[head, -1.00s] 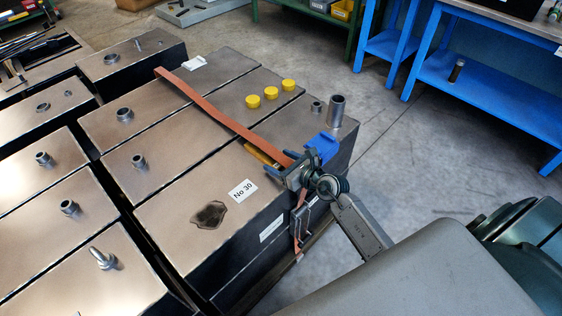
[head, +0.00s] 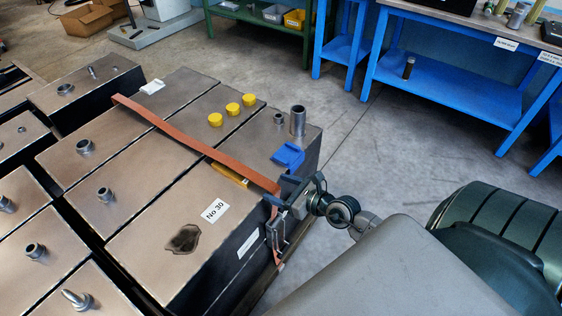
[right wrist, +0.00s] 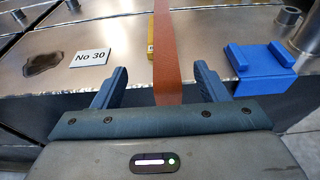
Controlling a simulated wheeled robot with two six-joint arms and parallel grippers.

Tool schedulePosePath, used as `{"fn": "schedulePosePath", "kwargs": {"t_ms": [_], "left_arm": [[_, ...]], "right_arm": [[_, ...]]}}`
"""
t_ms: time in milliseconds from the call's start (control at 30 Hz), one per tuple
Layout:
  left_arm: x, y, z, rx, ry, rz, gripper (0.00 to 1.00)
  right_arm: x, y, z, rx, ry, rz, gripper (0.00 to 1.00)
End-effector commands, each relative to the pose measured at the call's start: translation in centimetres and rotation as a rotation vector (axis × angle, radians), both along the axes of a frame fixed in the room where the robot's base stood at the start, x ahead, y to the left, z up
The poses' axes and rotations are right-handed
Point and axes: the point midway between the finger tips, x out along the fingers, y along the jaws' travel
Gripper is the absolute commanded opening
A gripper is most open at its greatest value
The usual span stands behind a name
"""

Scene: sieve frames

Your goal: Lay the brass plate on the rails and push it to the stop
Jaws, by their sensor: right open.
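No rails, stop or clear brass plate show. A yellow, brass-like strip (head: 230,175) lies partly under an orange strap (head: 190,142) on the metal-topped blocks; it also shows in the right wrist view (right wrist: 150,38). The strap runs across several blocks and hangs over the front edge. My right gripper (head: 279,189) is at that edge, open. In the right wrist view its two blue fingers (right wrist: 158,72) stand either side of the strap, apart from it. A blue clip-like piece (head: 288,155) sits on the block edge just beyond the fingers. My left gripper is not in view.
Yellow caps (head: 232,109) and metal studs (head: 297,120) stand up from the blocks. A label reading No 30 (head: 214,211) lies near a dark stain (head: 184,238). A blue workbench (head: 450,88) stands at the back right, with bare floor (head: 375,135) before it.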

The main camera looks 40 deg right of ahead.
Motion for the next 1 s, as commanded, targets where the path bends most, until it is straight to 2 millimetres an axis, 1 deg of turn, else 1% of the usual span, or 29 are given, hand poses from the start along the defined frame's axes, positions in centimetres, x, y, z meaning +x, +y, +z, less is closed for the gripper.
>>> {"fn": "schedulePosePath", "kwargs": {"t_ms": [167, 267, 367, 433, 467, 533, 567, 600, 667, 700, 767, 800, 867, 900, 967, 1000], "left_arm": [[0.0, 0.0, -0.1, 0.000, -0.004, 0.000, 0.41], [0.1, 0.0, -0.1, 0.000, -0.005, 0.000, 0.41], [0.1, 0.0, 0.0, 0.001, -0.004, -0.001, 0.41], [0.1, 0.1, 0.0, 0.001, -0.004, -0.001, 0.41], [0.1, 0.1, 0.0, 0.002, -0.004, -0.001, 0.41], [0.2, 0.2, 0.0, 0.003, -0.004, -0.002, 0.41], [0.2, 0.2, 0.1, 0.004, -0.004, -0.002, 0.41], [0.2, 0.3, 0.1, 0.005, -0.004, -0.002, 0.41], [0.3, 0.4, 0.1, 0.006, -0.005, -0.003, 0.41], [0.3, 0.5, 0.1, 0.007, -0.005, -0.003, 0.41], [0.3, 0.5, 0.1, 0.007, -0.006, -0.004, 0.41], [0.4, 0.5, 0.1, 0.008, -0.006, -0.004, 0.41], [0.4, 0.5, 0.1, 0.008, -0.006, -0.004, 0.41], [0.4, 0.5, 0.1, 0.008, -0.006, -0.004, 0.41], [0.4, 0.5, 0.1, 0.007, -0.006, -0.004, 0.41], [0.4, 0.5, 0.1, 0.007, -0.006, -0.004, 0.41]], "right_arm": [[-0.2, 0.0, 0.0, 0.028, 0.000, -0.010, 0.67], [-0.1, -0.2, 0.0, 0.152, -0.002, -0.061, 0.67], [0.0, -0.9, -0.3, 0.398, -0.003, -0.176, 0.67], [0.0, -2.1, -1.0, 0.617, 0.000, -0.294, 0.67], [-0.2, -2.8, -1.4, 0.713, 0.001, -0.353, 0.67], [-0.7, -4.4, -3.0, 0.932, 0.010, -0.498, 0.67], [-1.0, -5.1, -3.9, 1.022, 0.014, -0.564, 0.67], [-1.5, -6.0, -5.2, 1.140, 0.021, -0.656, 0.67], [-2.6, -7.2, -7.6, 1.312, 0.035, -0.803, 0.67], [-3.6, -7.8, -9.3, 1.422, 0.046, -0.906, 0.67], [-5.3, -8.4, -12.3, 1.576, 0.064, -1.072, 0.67], [-6.6, -8.5, -14.4, 1.673, 0.079, -1.188, 0.67], [-8.9, -8.2, -17.6, 1.808, 0.105, -1.371, 0.67], [-10.6, -7.7, -19.8, 1.889, 0.124, -1.500, 0.67], [-13.1, -6.4, -22.7, 1.991, 0.156, -1.690, 0.67], [-14.8, -5.3, -24.4, 2.047, 0.180, -1.814, 0.67]]}}
